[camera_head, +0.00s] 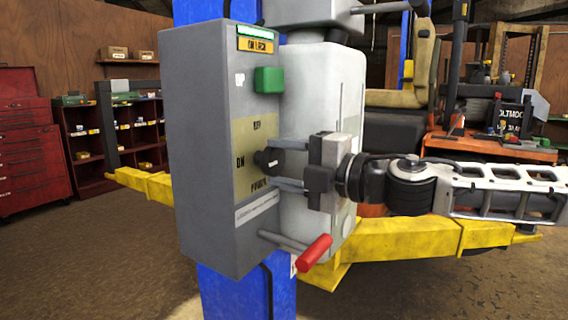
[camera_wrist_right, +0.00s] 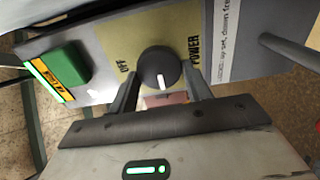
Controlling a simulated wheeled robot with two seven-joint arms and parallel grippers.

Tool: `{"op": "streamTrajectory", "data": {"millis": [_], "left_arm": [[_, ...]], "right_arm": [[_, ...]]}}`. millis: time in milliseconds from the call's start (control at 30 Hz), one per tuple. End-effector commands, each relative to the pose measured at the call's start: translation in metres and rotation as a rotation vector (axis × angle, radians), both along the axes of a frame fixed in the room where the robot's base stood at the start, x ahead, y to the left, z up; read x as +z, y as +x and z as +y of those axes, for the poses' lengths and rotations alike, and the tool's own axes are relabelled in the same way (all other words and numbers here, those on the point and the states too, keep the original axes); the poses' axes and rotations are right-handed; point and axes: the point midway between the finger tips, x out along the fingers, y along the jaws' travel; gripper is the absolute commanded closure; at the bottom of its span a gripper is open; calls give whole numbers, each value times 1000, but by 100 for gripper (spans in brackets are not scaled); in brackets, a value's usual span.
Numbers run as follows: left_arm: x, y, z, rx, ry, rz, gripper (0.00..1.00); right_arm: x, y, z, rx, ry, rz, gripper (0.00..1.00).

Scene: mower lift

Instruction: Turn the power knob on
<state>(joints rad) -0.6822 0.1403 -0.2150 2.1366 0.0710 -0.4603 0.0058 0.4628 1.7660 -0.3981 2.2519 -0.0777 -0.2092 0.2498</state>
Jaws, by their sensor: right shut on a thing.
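The power knob (camera_head: 268,161) is a dark round knob on the yellow plate of the grey control box (camera_head: 208,150). In the right wrist view the knob (camera_wrist_right: 160,68) has a white mark that points down in the picture, with OFF to its left and POWER to its right. In the head view ON is printed to the left of the knob. My right gripper (camera_head: 277,170) reaches in from the right and is shut on the knob, one finger on each side in the wrist view (camera_wrist_right: 163,80). My left gripper is not in view.
A green button (camera_head: 269,80) sits above the knob. A lever with a red handle (camera_head: 314,253) sticks out below my right gripper. The blue lift post (camera_head: 222,290) and yellow lift arms (camera_head: 420,240) stand behind. A red tool cabinet (camera_head: 32,150) is at far left.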

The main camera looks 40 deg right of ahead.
Motion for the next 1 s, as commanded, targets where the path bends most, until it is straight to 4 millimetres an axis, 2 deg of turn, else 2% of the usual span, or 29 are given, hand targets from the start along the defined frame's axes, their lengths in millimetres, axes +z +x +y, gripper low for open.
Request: {"op": "streamTrajectory", "data": {"millis": [167, 200, 233, 267, 533, 667, 800, 1000], "left_arm": [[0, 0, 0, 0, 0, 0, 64], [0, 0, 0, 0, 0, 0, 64], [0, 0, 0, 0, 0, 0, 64], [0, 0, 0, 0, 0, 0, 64], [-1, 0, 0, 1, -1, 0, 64], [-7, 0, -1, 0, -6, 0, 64], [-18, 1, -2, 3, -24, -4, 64], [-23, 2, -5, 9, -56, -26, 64]], "right_arm": [[-1, 0, 0, 2, -5, 0, 74], [-1, 0, 0, 2, -5, 0, 40], [-1, 0, 0, 2, -4, 0, 32], [-1, 0, 0, 1, -4, 0, 30], [-1, 0, 0, 1, -2, 0, 30], [-1, -4, -1, 2, -5, -3, 30], [-3, -14, -5, 2, -10, -7, 30], [-3, -40, -17, -4, -8, -8, 30]]}}
